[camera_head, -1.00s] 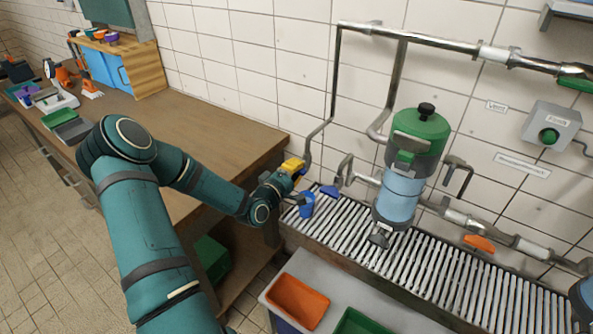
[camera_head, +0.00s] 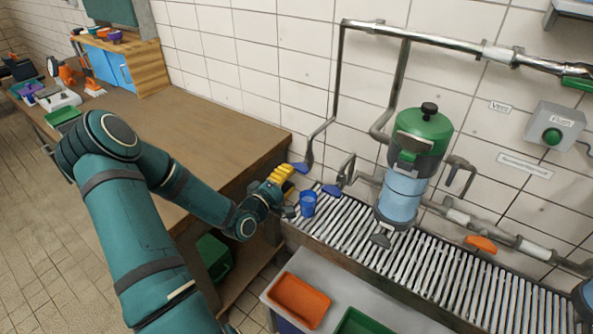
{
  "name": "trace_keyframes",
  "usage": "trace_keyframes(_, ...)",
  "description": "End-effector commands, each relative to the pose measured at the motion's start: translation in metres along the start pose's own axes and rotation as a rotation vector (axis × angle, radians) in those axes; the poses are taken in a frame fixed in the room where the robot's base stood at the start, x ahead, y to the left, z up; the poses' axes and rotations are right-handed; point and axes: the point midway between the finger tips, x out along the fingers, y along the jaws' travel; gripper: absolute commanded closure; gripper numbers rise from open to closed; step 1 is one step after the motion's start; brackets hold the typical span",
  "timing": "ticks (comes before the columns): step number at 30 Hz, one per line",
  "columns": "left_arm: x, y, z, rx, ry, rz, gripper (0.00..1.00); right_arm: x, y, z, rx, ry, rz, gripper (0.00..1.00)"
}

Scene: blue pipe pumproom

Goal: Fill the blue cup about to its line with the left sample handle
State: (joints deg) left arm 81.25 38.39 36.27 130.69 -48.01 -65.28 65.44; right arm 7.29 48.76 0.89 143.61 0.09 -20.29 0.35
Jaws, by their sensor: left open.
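The blue cup (camera_head: 308,205) stands upright at the left end of the slatted drain grate. I cannot see its line or the level inside it. The left sample handle (camera_head: 301,167) is a small blue lever at the foot of the left thin pipe, above and just left of the cup. Another blue handle (camera_head: 332,190) sits to its right, on a bent spout. My left gripper (camera_head: 287,192), with yellow on it, is open just left of the cup and the left handle, apparently apart from both. My right gripper is out of view.
A wooden bench (camera_head: 215,125) lies behind my left arm. A green-topped blue vessel (camera_head: 405,190) stands over the grate (camera_head: 450,265), with an orange handle (camera_head: 480,244) farther right. Orange (camera_head: 298,300) and green (camera_head: 362,323) trays are in front. The wall is close behind.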

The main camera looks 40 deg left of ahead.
Motion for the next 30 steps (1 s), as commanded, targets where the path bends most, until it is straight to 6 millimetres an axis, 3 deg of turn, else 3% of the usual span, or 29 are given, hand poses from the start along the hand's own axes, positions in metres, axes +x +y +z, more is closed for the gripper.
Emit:
trace_keyframes(6,-0.043,0.000,0.000,0.001,0.002,-0.002,0.60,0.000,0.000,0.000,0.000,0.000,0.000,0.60)
trace_keyframes(12,-0.062,0.000,0.000,0.001,0.000,-0.001,0.60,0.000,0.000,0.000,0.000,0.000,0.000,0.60)
trace_keyframes(30,-0.066,0.000,0.000,0.001,-0.001,0.001,0.60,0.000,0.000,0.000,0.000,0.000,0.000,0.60)
